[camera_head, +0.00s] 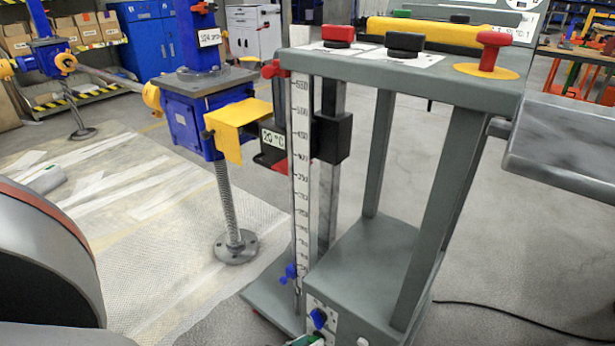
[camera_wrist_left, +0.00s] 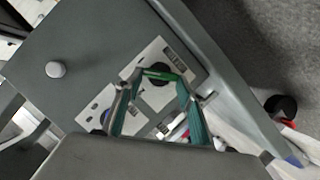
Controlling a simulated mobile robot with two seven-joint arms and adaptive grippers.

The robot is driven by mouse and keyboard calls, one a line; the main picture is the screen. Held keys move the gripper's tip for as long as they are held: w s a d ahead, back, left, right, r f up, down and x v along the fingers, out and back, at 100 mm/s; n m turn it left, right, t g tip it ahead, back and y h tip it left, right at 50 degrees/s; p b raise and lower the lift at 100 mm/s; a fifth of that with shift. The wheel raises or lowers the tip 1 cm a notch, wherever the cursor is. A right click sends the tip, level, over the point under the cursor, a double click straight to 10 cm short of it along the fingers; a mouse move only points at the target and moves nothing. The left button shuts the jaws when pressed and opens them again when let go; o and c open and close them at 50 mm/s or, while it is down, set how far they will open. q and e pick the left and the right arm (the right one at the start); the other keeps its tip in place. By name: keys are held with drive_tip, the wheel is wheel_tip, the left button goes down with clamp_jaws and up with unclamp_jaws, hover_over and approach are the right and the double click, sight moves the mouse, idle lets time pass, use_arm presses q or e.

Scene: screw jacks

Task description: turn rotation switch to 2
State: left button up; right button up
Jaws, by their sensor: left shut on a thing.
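The grey test stand (camera_head: 375,260) has two white switch panels low on its base. One panel carries a blue rotary knob (camera_head: 318,318). In the left wrist view a green switch handle on a black round dial (camera_wrist_left: 158,72) sits on the other panel. My left gripper (camera_wrist_left: 160,79) has its two teal-padded fingers at either end of the green handle and is shut on it. The pointer's position and the digits on the panel are too small to read. In the head view the gripper is almost wholly cut off by the bottom edge. My right gripper is not in view.
A white round button (camera_wrist_left: 55,69) is beside the panels. A vertical scale (camera_head: 301,170) rises at the stand's left. Red and black knobs (camera_head: 405,44) are on its top. A blue screw jack (camera_head: 195,110) stands at left. A black cable crosses the floor at right.

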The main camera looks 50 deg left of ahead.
use_arm(q)
drive_tip(key=o, duration=1.1)
drive_tip(key=shift+o, duration=0.2)
drive_tip(key=shift+s, duration=0.1)
drive_tip(key=v, duration=1.2)
